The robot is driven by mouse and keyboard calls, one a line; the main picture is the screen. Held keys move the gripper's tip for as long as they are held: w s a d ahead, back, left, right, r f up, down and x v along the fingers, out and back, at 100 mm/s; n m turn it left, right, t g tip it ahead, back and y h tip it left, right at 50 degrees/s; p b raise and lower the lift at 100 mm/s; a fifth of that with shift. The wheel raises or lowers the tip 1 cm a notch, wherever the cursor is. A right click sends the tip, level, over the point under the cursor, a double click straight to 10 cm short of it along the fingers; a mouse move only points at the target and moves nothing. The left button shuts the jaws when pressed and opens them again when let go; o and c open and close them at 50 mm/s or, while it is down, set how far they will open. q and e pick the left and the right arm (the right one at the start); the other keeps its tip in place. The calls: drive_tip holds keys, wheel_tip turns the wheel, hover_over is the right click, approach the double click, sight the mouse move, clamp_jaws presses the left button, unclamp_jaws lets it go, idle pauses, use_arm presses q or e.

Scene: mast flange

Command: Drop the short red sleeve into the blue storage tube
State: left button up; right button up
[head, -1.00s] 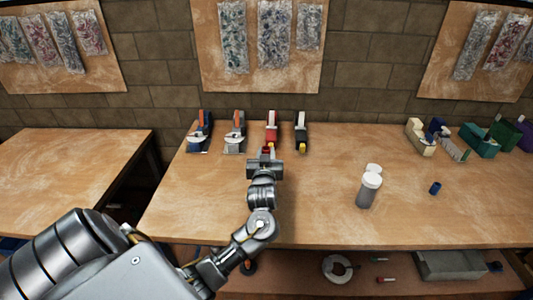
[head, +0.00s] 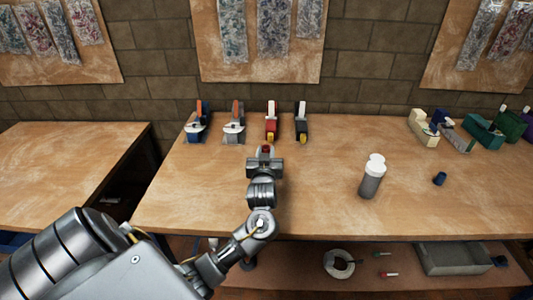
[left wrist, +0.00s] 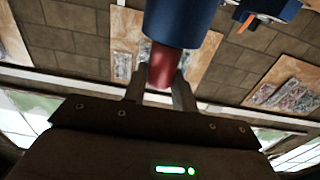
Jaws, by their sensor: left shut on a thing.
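My left gripper (head: 265,152) is over the middle of the table, shut on the short red sleeve (head: 266,148). The sleeve also shows between the two fingers in the left wrist view (left wrist: 161,66). There a wide blue cylinder (left wrist: 182,20), which looks like the blue storage tube, fills the top centre and covers one end of the sleeve. I cannot tell whether the sleeve is inside it or just behind it. In the head view my gripper and wrist hide that spot. My right gripper is not in view.
Tape dispensers (head: 234,128) stand at the back of the table (head: 210,195). A grey bottle with a white cap (head: 371,178) and a small blue cylinder (head: 439,178) stand to the right. Coloured boxes (head: 484,132) are at the far right. The table's left front is clear.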

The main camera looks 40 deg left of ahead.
use_arm(q)
drive_tip(key=o, duration=1)
drive_tip(key=shift+o, duration=0.2)
drive_tip(key=shift+s, duration=0.1)
drive_tip(key=v, duration=1)
drive_tip(key=shift+s+d+b, duration=0.25)
drive_tip(key=shift+b, duration=0.2)
